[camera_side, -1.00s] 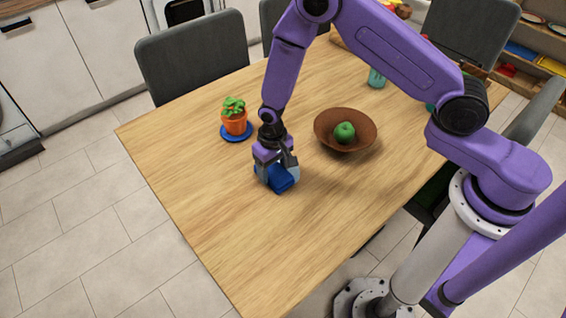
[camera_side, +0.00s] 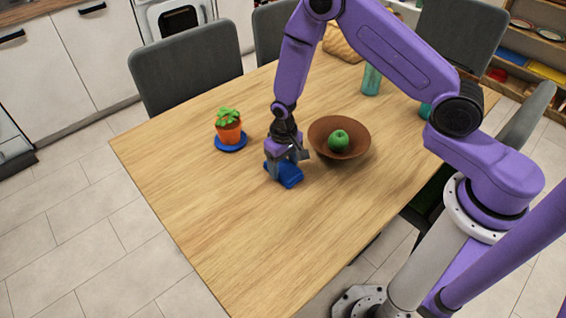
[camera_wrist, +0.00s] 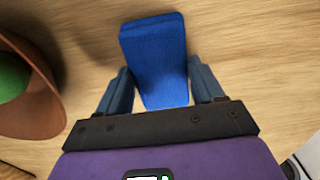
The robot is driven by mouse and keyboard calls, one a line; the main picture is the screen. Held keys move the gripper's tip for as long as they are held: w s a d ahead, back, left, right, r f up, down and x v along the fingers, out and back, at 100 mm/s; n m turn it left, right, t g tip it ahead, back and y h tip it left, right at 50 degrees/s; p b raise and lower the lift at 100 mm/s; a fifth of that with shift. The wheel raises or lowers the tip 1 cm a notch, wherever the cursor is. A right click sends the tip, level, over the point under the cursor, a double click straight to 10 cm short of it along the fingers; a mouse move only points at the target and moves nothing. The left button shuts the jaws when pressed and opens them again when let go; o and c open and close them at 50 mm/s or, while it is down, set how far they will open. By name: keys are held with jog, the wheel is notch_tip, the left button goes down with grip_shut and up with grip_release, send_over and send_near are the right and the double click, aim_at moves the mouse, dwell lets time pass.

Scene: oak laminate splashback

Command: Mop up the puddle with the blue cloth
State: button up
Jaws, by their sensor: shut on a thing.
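The blue cloth (camera_side: 290,178) is a folded pad on the wooden table, between the plant and the bowl. In the wrist view the cloth (camera_wrist: 155,50) lies between the two grey-blue fingers and sticks out ahead of them. My gripper (camera_side: 285,164) points down and is shut on the cloth, low at the tabletop; it also shows in the wrist view (camera_wrist: 160,82). I cannot make out a puddle on the visible wood in either current view. The wood under the cloth and gripper is hidden.
A brown bowl (camera_side: 359,150) with a green apple (camera_side: 339,140) stands close to the right of my gripper. A potted plant (camera_side: 229,130) on a blue saucer (camera_side: 231,147) stands to the left. A teal glass (camera_side: 371,80) is farther back. The front of the table (camera_side: 235,240) is clear.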

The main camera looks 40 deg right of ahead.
jog(key=a, duration=0.2)
jog(key=s+a, duration=0.1)
jog(key=a, duration=0.1)
jog(key=s+a, duration=0.1)
jog(key=a, duration=0.1)
jog(key=shift+s+a, duration=0.15)
jog(key=shift+a, duration=0.1)
jog(key=d, duration=0.2)
jog(key=w+d, duration=0.1)
jog(key=d, duration=0.4)
jog(key=shift+w+d, duration=0.15)
jog(key=shift+d, duration=0.05)
jog(key=shift+w+a, duration=0.15)
jog(key=shift+a, duration=0.05)
jog(key=a, duration=0.4)
jog(key=w+a, duration=0.1)
jog(key=a, duration=0.1)
jog(key=shift+w+a, duration=0.1)
jog(key=shift+a, duration=0.25)
jog(key=shift+a+r, duration=0.15)
jog(key=shift+a, duration=0.1)
notch_tip(320, 180, up, 8)
jog(key=shift+d, duration=0.1)
